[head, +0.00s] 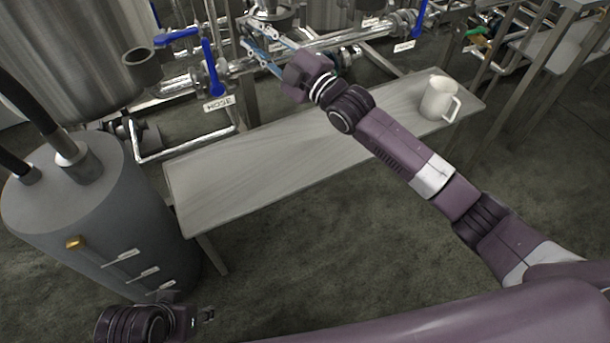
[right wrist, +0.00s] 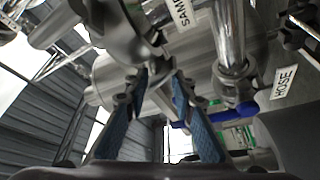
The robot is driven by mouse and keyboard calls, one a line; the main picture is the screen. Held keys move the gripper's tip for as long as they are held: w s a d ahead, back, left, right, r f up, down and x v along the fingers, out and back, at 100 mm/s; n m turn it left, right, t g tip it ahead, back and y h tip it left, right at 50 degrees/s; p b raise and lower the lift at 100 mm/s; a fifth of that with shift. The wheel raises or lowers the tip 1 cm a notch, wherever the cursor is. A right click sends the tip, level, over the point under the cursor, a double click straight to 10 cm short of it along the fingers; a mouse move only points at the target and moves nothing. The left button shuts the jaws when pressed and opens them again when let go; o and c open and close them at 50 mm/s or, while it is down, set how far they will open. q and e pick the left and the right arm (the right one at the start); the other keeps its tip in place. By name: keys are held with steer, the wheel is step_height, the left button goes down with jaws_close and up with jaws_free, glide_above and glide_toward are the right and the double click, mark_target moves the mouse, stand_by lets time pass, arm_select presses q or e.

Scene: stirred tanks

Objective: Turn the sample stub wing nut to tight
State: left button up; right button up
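My right gripper (head: 254,34) reaches to the pipework behind the bench, its blue-padded fingers spread apart. In the right wrist view the two fingers (right wrist: 160,80) stand on either side of a narrow metal part (right wrist: 162,92), with visible gaps. This part is under the pipe fitting near the partly cut-off SAMPLE label (right wrist: 183,12). It may be the sample stub wing nut, but I cannot make out its wings or turn position clearly. In the head view the nut cannot be told apart. My left gripper (head: 207,314) is at the lower left, small and dark, its fingers unclear.
A grey bench (head: 235,172) runs below my right arm, with a white mug (head: 438,98) at its right end. A blue-handled valve (head: 211,72) with a HOSE label (head: 218,103) stands left of the gripper. A grey cylindrical vessel (head: 85,205) stands at the left.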

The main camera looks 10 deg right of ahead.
steer(key=s+d+n+g, duration=0.2)
steer(key=s+d+n, duration=0.3)
steer(key=s+n, duration=0.1)
steer(key=s+d+f+m+g+h, duration=0.1)
steer(key=s+f+m+g+h, duration=0.1)
steer(key=s+f+m, duration=0.4)
steer(key=s+f+m+g+h, duration=0.2)
steer(key=s+f+m+h, duration=0.3)
steer(key=f, duration=1)
steer(key=shift+s+d+f+m+p, duration=0.35)
steer(key=shift+s+m, duration=0.75)
steer(key=shift+s, duration=0.8)
steer(key=shift+r, duration=0.1)
